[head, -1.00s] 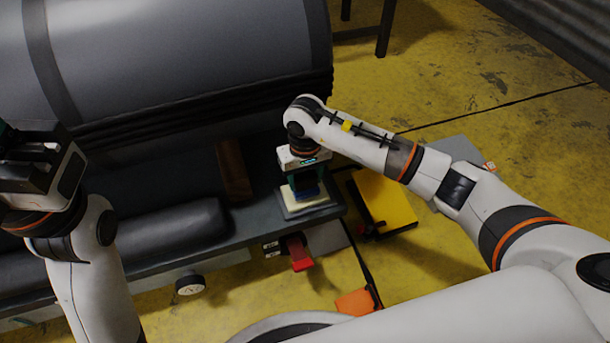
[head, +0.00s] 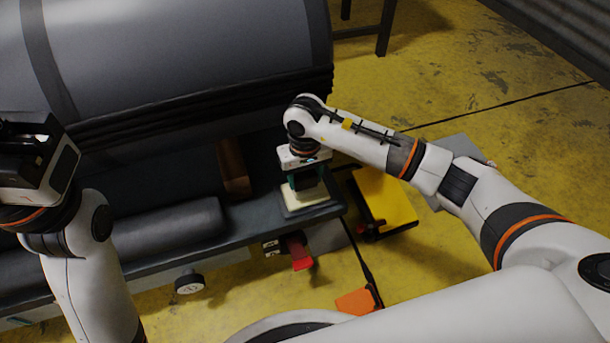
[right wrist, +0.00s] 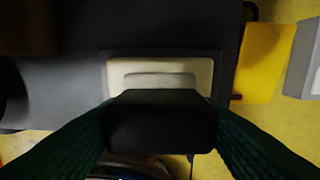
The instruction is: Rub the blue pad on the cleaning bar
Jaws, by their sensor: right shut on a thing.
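The cleaning bar (head: 308,201) is a cream block lying flat on a grey base at the right end of the dark table. In the right wrist view the bar (right wrist: 118,76) shows with a paler raised strip. My right gripper (head: 305,182) points down just above the bar. Its green fingers are shut on a dark block (right wrist: 160,122), which seems to be the blue pad's holder. The pad's blue face is hidden now, and I cannot tell whether it touches the bar. My left gripper (head: 32,140) is raised at the left edge; its fingertips are not clear.
A large grey rolled cylinder (head: 180,55) lies behind the table (head: 250,222). A brown block (head: 234,168) and a dark roll (head: 170,228) are left of the bar. A yellow box (head: 384,197) is at the right. A red handle (head: 300,257) hangs in front.

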